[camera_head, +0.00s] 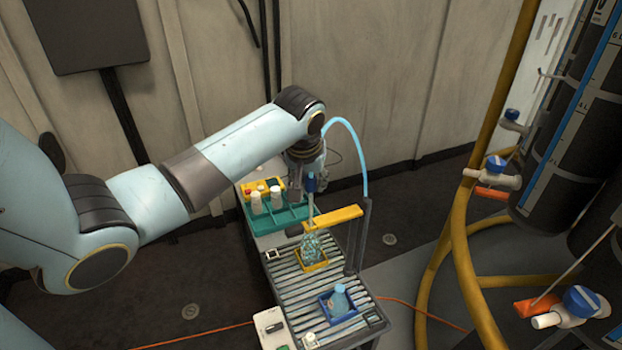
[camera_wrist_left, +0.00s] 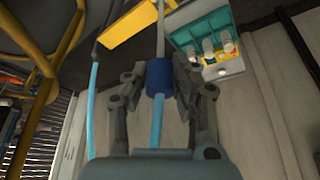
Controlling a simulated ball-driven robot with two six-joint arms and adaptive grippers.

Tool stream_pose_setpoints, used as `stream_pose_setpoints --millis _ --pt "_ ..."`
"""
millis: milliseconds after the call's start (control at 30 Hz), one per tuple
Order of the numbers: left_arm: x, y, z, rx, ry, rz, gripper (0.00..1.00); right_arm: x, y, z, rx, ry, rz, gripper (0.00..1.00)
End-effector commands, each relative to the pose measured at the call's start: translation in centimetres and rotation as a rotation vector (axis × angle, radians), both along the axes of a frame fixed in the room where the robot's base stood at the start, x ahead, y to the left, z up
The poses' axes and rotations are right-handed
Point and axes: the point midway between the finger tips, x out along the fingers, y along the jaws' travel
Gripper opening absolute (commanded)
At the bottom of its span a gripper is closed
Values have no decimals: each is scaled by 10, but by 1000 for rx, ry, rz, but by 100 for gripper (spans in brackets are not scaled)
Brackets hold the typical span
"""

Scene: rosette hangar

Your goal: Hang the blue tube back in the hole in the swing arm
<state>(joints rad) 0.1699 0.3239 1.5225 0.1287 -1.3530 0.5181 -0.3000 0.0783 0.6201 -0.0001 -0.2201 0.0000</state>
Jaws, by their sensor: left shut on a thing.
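My left gripper (camera_head: 311,186) is shut on the blue collar (camera_wrist_left: 159,77) of the tube, above the left end of the yellow swing arm (camera_head: 336,216). The light blue hose (camera_head: 349,138) arcs from the gripper over to the dark post (camera_head: 363,232). In the left wrist view a thin pale stem (camera_wrist_left: 160,34) runs on from the collar past the tip of the yellow swing arm (camera_wrist_left: 130,28). I cannot tell whether the stem is in the hole or beside it; the hole itself is not visible. My right gripper is out of view.
Below the arm's end a clear flask (camera_head: 312,243) stands in a yellow holder (camera_head: 314,267) on the slatted bench (camera_head: 290,290). A blue bottle (camera_head: 340,298) stands in a blue holder nearer the front. A green rack (camera_head: 279,221) with white-capped bottles is behind.

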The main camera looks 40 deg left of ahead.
Motion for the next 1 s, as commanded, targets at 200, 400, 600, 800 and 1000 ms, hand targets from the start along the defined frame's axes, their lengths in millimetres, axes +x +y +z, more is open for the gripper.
stream_pose_setpoints --millis 200,400,600,800,1000 --pt "0 0 -3 0 0 0 1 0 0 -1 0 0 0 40" --pt "0 0 -3 -1 0 0 1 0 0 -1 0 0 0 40" --pt "0 0 -8 -1 0 0 1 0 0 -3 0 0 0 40" --pt "0 0 -16 -1 0 0 1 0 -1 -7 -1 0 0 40" --pt "0 0 -24 -1 0 0 1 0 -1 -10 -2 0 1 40"
